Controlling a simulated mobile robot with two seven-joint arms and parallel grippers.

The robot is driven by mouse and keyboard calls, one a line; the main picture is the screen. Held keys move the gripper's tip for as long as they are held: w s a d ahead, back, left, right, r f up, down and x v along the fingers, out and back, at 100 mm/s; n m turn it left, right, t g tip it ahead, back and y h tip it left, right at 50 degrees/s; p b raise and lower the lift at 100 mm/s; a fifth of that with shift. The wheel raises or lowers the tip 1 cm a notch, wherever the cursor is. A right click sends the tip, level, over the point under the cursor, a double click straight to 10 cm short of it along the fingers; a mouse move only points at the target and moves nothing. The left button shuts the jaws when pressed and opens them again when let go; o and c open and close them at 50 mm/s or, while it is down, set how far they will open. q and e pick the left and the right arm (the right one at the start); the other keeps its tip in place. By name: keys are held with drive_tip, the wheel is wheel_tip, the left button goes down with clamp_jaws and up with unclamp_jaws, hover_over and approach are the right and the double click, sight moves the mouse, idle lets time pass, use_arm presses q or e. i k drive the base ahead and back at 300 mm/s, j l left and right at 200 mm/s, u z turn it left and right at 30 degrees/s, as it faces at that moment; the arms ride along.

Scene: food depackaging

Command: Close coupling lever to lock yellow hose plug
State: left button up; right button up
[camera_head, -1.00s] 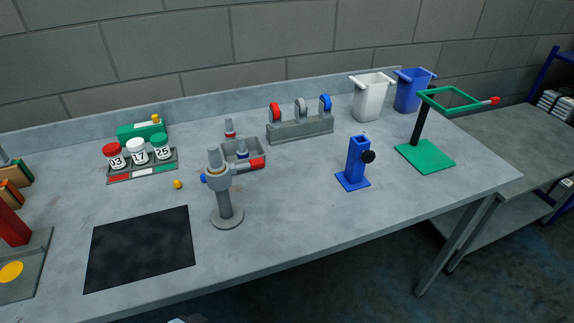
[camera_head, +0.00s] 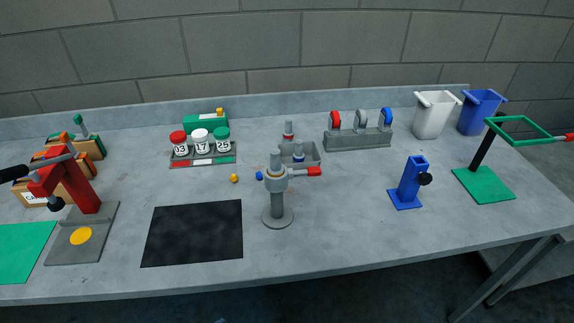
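The grey coupling stand (camera_head: 277,203) stands upright on a round base near the middle of the table. A grey stepped piece sticks up from its collar; I see no yellow on it. A red lever (camera_head: 308,171) sticks out level to the right of the collar, and a small blue part (camera_head: 259,176) is on its left. A small yellow piece (camera_head: 234,178) lies on the table left of the stand. Another yellow piece (camera_head: 220,111) sits on the green block. I cannot tell which is the hose plug. Neither of my grippers is in view.
A black mat (camera_head: 193,233) lies front left. A red press (camera_head: 77,185) stands at left, a blue holder (camera_head: 408,186) at right.

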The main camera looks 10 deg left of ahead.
sight(311, 171)
drive_tip(key=l+u, duration=0.1)
drive_tip(key=u, duration=0.3)
drive_tip(key=l+u, duration=0.15)
drive_tip(key=u, duration=0.25)
drive_tip(key=l+u, duration=0.1)
drive_tip(key=u, duration=0.3)
drive_tip(key=l, duration=1.45)
drive_tip(key=k+z, duration=0.05)
